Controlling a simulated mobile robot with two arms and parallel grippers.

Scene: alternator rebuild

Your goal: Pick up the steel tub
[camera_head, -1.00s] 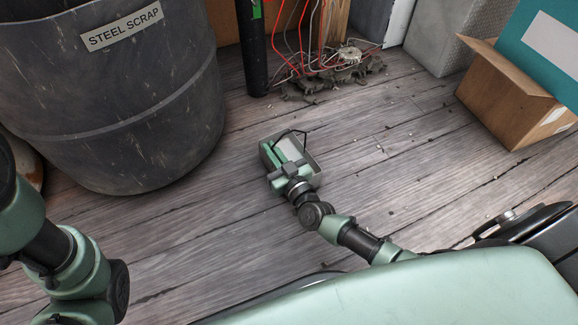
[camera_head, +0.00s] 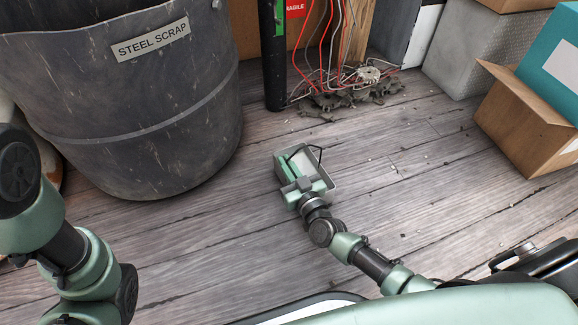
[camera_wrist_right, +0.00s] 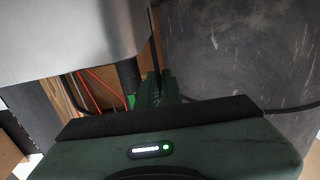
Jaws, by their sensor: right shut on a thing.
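The steel tub (camera_head: 329,174) is a small open grey metal box with a thin dark wire handle, in the middle of the head view. My right gripper (camera_head: 290,171) is shut on its left side. The tub's smooth grey wall (camera_wrist_right: 70,35) fills the upper left of the right wrist view, close beside my right gripper (camera_wrist_right: 158,88). I cannot tell whether the tub touches the floor or hangs just above it. My left arm comes in at the left edge of the head view, but its gripper is out of sight.
A large dark bin (camera_head: 130,110) labelled STEEL SCRAP stands left of the tub. Loose wires and dark scrap (camera_head: 345,97) lie behind it by a black post (camera_head: 274,60). An open cardboard box (camera_head: 525,120) stands at right. Plank floor (camera_head: 420,190) around the tub is mostly clear.

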